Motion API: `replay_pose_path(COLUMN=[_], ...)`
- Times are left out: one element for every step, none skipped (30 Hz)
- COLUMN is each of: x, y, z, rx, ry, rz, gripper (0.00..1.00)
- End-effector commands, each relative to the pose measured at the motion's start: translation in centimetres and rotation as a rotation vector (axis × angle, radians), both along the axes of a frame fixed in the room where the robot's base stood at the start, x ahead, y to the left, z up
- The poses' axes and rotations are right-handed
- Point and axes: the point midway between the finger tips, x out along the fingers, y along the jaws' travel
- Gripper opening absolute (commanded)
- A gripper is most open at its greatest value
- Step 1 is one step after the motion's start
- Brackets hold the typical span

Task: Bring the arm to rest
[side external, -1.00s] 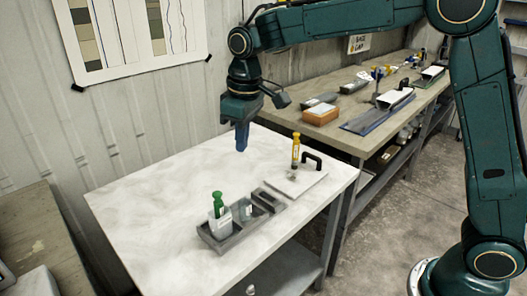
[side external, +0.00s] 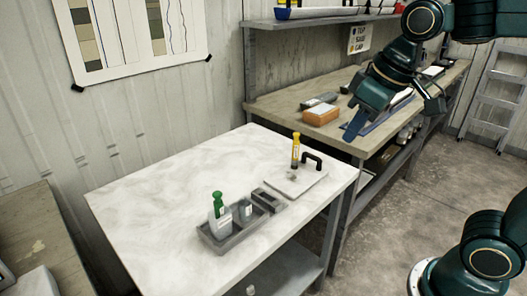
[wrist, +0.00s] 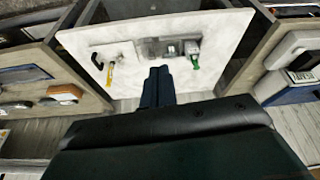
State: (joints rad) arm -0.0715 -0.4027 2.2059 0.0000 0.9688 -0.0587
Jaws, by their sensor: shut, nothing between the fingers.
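My gripper (side external: 355,123) is in the air at the upper right of the side external view, in front of the back bench and clear of the white table (side external: 150,190). Its blue fingers are together, with nothing between them. In the wrist view my gripper (wrist: 158,72) points toward the white table (wrist: 225,70), with the closed fingers in the middle of the picture. The gripper touches nothing that I can see.
On the white table are a grey tray (side external: 228,243) with a green-capped bottle (side external: 217,210), a yellow tool (side external: 296,150), and a plate with a black handle (side external: 312,160). The back bench (side external: 285,105) holds an orange-brown block (side external: 320,115). The table's left half is clear.

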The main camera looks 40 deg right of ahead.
Motion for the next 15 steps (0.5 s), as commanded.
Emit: replay_pose_path(x=[-1.2,-1.8,-2.6,-3.2,-3.8,-4.5,-5.1,-5.6,-6.2,-6.6,-7.0,-7.5,-7.7,-8.0,-8.2], y=[-0.3,-0.5,-0.7,-0.8,-1.0,-1.1,-1.2,-1.3,-1.5,-1.5,-1.6,-1.7,-1.7,-1.8,-1.8], z=[-0.1,-0.3,-0.5,-0.7,-0.9,-1.1,-1.4,-1.6,-1.9,-2.1,-2.3,-2.6,-2.7,-2.9,-3.1], rx=[0.004,0.005,0.007,0.009,0.011,0.014,0.016,0.018,0.02,0.021,0.022,0.024,0.025,0.026,0.027], ry=[-0.016,-0.024,-0.034,-0.042,-0.051,-0.062,-0.069,-0.075,-0.084,-0.09,-0.096,-0.103,-0.107,-0.111,-0.115], rz=[-0.015,-0.023,-0.035,-0.043,-0.051,-0.062,-0.07,-0.078,-0.087,-0.093,-0.098,-0.104,-0.109,-0.113,-0.117], gripper=[0.0,0.0,0.0,0.0,0.0,0.0,0.0,0.0,0.0,0.0,0.0,0.0,0.0,0.0,0.0])
